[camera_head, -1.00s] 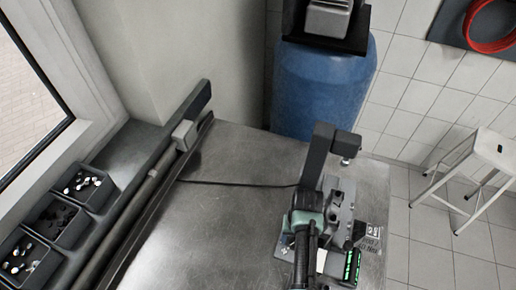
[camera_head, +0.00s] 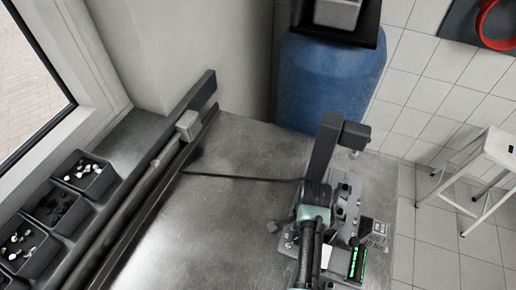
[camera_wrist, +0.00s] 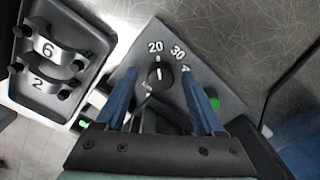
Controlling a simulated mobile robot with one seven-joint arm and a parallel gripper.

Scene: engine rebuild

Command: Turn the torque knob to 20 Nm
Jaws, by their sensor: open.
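The torque knob (camera_wrist: 158,78) is a small dark round knob with a white mark, set in a dark plate (camera_wrist: 222,92) in the wrist view. The plate carries the printed numbers 20 and 30, and a partly hidden 4. The white mark points roughly up towards the 20. My gripper (camera_wrist: 158,76) is open, with one blue finger on each side of the knob. I cannot tell whether the fingers touch it. In the head view my arm reaches over the fixture on the bench; the knob cannot be made out there.
In the wrist view, a block with caps marked 6 and 2 (camera_wrist: 60,65) lies left of the plate. The metal bench (camera_head: 235,215) is mostly bare to the left. Small-parts bins (camera_head: 55,207) line the left side.

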